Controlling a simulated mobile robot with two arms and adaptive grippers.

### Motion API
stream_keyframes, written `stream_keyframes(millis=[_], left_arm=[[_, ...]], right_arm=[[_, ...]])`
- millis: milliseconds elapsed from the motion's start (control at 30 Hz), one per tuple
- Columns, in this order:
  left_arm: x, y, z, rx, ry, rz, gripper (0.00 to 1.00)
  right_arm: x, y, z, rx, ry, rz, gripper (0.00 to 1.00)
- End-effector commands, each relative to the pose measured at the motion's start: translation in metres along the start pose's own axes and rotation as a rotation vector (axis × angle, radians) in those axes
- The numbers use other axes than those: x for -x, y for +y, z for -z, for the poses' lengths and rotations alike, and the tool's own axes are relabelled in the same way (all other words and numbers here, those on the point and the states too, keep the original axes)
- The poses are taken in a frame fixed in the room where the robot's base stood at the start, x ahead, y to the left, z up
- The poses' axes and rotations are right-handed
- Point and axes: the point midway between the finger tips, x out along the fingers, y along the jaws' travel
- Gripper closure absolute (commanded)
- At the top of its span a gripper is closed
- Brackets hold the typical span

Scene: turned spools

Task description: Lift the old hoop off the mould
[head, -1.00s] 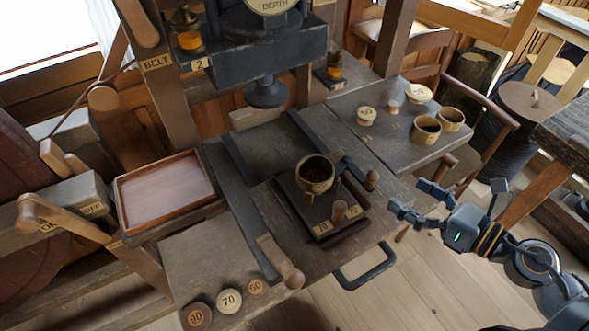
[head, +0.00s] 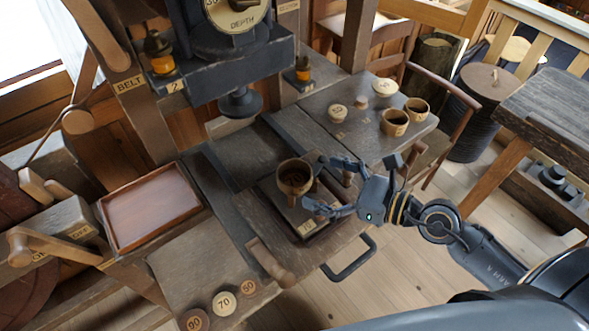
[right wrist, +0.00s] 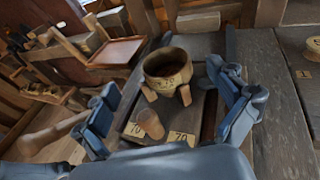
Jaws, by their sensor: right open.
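The old hoop (head: 294,182) is a round tan wooden ring with a dark inside. It sits on the mould (head: 268,196), a dark square block with short pegs and a small plate at its front. In the right wrist view the hoop (right wrist: 168,80) bears a label, and the mould plates read 70. My right gripper (head: 315,184) is open, just right of the hoop, its fingers pointing towards it. In the right wrist view the hoop lies beyond and between the spread fingers (right wrist: 170,108); I see no contact. My left gripper is not in view.
A press head with a depth dial (head: 236,14) hangs behind the mould. An empty wooden tray (head: 108,212) stands left. Numbered discs (head: 224,303) lie at the front. Rings and knobs stand on the right-hand board (head: 352,143). A wooden lever handle (head: 270,262) rises near the mould.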

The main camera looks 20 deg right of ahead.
Motion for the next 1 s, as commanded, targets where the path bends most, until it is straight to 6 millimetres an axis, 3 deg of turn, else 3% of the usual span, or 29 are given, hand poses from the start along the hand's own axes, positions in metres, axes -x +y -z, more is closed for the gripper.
stream_keyframes(millis=[167, 500, 767, 1000], left_arm=[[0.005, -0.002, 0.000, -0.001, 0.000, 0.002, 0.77], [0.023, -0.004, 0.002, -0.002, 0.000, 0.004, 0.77], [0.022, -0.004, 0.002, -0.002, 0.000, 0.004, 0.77], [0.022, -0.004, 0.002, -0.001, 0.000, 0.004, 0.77]], right_arm=[[-0.010, -0.001, 0.000, -0.001, -0.001, -0.001, 0.04], [-0.053, -0.005, 0.006, -0.001, -0.002, 0.000, 0.04], [-0.056, -0.004, 0.009, 0.000, 0.000, -0.001, 0.04], [-0.055, -0.004, 0.009, 0.000, 0.000, -0.001, 0.42]])
